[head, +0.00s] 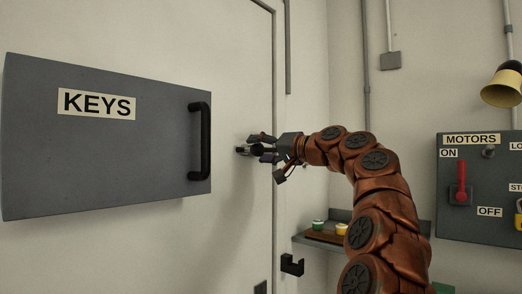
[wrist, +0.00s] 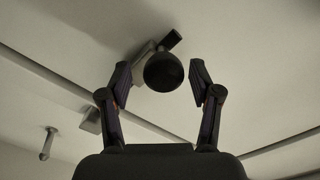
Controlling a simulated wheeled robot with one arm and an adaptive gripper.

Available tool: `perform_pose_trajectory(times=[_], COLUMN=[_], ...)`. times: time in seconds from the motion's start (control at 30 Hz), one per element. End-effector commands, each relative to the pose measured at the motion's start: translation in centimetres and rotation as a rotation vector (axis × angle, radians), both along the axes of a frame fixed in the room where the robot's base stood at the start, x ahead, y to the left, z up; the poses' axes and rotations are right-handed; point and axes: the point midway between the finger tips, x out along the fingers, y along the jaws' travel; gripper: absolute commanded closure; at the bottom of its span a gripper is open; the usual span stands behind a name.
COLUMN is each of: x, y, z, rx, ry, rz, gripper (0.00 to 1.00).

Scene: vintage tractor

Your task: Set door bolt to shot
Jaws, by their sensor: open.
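A pale door (head: 235,60) has a small dark fitting with a round knob (head: 243,150) near its right edge; it looks like the door bolt. In the wrist view the knob (wrist: 163,72) is a dark ball, with a short grey bar and a dark end piece behind it. My gripper (head: 259,149) reaches the door from the right. Its fingers are open on either side of the knob, with a gap showing on both sides in the wrist view. The fingers partly hide the bolt in the head view, so whether it is shot cannot be told.
A grey KEYS panel (head: 150,150) with a black handle (head: 199,141) stands close left of my gripper. A black bracket (head: 291,265) sits low right of the door edge. A shelf (head: 318,243) with small pots and a MOTORS box (head: 480,188) are at right.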

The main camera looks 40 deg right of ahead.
Motion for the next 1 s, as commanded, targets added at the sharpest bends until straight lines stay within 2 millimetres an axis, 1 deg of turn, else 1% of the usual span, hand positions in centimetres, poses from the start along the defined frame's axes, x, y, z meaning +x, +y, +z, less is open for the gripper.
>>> perform_pose_trajectory(times=[0.23,0.37,0.57,0.9,1.0], x=[-0.2,-1.0,-3.6,-9.1,-10.3], y=[0.0,-0.2,-0.8,-2.1,-2.4], z=[0.0,0.1,0.2,0.0,0.0], rx=[0.000,0.000,-0.001,0.000,0.000], ry=[0.001,-0.001,-0.003,-0.001,-0.002], rz=[0.001,0.000,0.000,0.001,-0.001], gripper=[0.37,0.37,0.37,0.37,0.37])
